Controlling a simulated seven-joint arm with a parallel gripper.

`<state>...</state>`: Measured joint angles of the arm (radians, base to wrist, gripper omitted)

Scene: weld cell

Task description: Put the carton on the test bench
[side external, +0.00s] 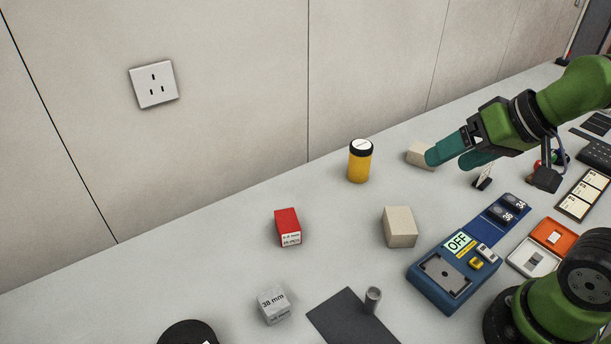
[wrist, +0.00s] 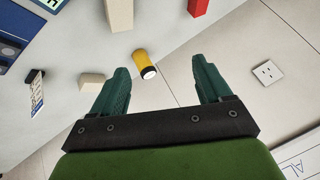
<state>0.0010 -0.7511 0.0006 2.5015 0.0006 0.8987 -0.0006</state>
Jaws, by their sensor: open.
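Two plain beige boxes could be the carton; I cannot tell which is meant. One, a taller beige box (side external: 400,227), stands mid-table left of the blue test bench (side external: 440,290), which has a grey plate and an OFF sign. The other, a smaller beige box (side external: 418,153), lies farther back, partly hidden by my gripper (side external: 452,158). In the wrist view the small box (wrist: 92,80) is just left of my left finger, and the tall box (wrist: 119,14) is at the top. The bench's edge (wrist: 12,50) shows at upper left. My gripper (wrist: 161,66) is open and empty.
A yellow jar with a black lid (side external: 360,161) stands left of my gripper. A red box (side external: 288,227), a grey 38 mm cube (side external: 274,305) and a dark plate with a post (side external: 350,318) stand nearer. An orange-and-white case (side external: 543,245) is right of the bench.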

